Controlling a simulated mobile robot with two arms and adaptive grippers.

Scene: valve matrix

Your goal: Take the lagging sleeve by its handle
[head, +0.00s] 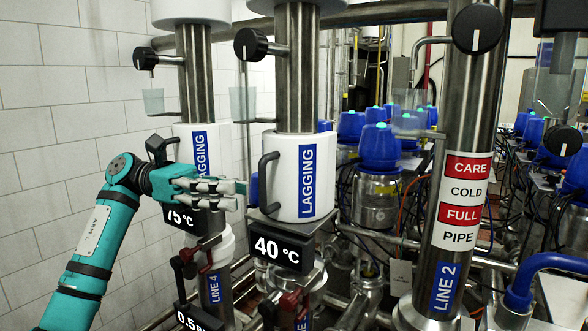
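A white lagging sleeve (329,165) with a blue LAGGING label is around the middle pipe. Its dark curved handle (264,182) stands out on its left side. A second white lagging sleeve (226,148) is around the pipe to the left, partly hidden by my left gripper. My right gripper is not in view.
A 40 °C display (280,250) is just below the middle sleeve; a 75 °C display (183,220) is under my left gripper. Black knobs (250,45) stick out above. The LINE 2 pipe (470,120) and blue-capped valves (379,148) stand at right. Free room lies before the left wall.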

